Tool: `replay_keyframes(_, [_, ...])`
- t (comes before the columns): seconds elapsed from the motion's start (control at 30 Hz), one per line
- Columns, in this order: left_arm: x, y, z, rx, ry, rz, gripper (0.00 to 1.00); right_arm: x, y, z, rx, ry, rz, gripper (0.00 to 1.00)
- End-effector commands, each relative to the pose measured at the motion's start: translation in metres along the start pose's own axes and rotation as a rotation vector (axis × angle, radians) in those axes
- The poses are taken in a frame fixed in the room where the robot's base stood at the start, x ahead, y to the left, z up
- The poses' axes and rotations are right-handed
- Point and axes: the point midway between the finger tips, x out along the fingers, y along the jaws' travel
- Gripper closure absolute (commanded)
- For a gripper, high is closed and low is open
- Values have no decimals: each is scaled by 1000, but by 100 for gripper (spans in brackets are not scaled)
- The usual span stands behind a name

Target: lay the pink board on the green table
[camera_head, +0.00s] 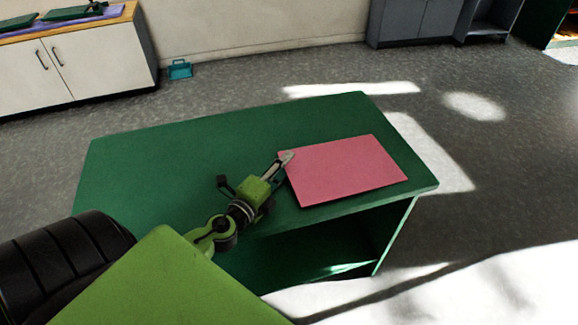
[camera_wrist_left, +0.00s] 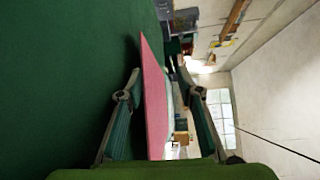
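The pink board (camera_head: 345,170) is over the right part of the green table (camera_head: 150,160), roughly level, inside the table's edges in the head view. Whether it touches the tabletop along its whole underside I cannot tell. My left gripper (camera_head: 286,158) is at the board's left edge, near its back left corner. In the left wrist view the board (camera_wrist_left: 154,100) stands edge-on between the two fingers of the left gripper, which are spread with gaps showing beside it. The green tabletop (camera_wrist_left: 60,70) fills the left of that view. My right gripper is not in view.
A white cabinet (camera_head: 95,62) with a wooden top stands at the back left. A teal object (camera_head: 180,69) is on the floor by the wall. Grey cabinets (camera_head: 415,22) stand at the back right. The green table's left part is bare.

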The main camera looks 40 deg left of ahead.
Motion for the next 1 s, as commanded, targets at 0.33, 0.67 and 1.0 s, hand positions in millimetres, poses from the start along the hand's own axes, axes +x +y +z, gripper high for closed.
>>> replay_keyframes(0.33, [-18, -9, 16, 6, -8, 32, 50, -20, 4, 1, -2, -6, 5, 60])
replay_keyframes(0.67, [-30, -33, 28, 4, -6, 23, 50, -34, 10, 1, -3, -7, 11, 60])
replay_keyframes(1.0, [-29, -34, 28, 4, -5, 20, 50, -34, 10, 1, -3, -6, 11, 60])
